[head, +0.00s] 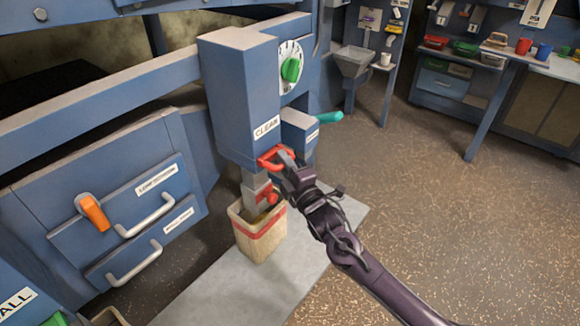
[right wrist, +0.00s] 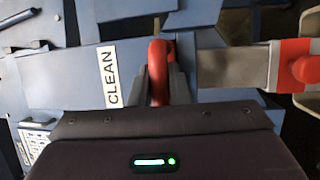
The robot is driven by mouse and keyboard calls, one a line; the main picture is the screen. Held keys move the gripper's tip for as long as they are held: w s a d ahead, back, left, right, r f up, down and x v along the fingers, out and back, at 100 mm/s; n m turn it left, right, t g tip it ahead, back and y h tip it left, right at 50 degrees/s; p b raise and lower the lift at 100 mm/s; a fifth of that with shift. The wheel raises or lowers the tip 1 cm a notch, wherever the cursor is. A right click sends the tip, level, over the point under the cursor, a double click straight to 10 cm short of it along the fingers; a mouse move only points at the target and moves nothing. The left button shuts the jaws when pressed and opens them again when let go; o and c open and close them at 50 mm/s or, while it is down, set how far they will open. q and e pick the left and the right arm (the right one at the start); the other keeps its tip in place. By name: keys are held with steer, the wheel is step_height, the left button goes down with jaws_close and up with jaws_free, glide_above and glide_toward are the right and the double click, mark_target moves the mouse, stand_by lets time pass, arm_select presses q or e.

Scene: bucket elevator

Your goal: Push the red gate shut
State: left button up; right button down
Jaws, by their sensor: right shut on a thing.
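The red gate's handle (head: 268,158) is at the lower front of the blue housing (head: 237,95) labelled CLEAN. My right gripper (head: 286,161) reaches in from the lower right and is shut on this handle. In the right wrist view the red handle (right wrist: 158,68) stands between the fingers, beside the CLEAN label (right wrist: 107,75). The fingers hide part of it. How far the gate itself stands open is hidden. My left gripper is not in view.
A grey spout (head: 254,186) with a red piece (head: 267,195) hangs below the housing, over a beige red-banded bucket (head: 260,236) on a grey slab (head: 222,285). A green dial (head: 292,69) and teal lever (head: 329,118) are close by. The floor to the right is clear.

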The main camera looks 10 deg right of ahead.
steer(key=shift+r, duration=0.1)
steer(key=c, duration=1.4)
jaws_free()
steer(key=shift+a, duration=0.1)
steer(key=shift+o, duration=0.2)
steer(key=shift+w, duration=0.1)
steer(key=shift+f, duration=0.2)
steer(key=v, duration=0.7)
steer(key=shift+s+b, duration=0.3)
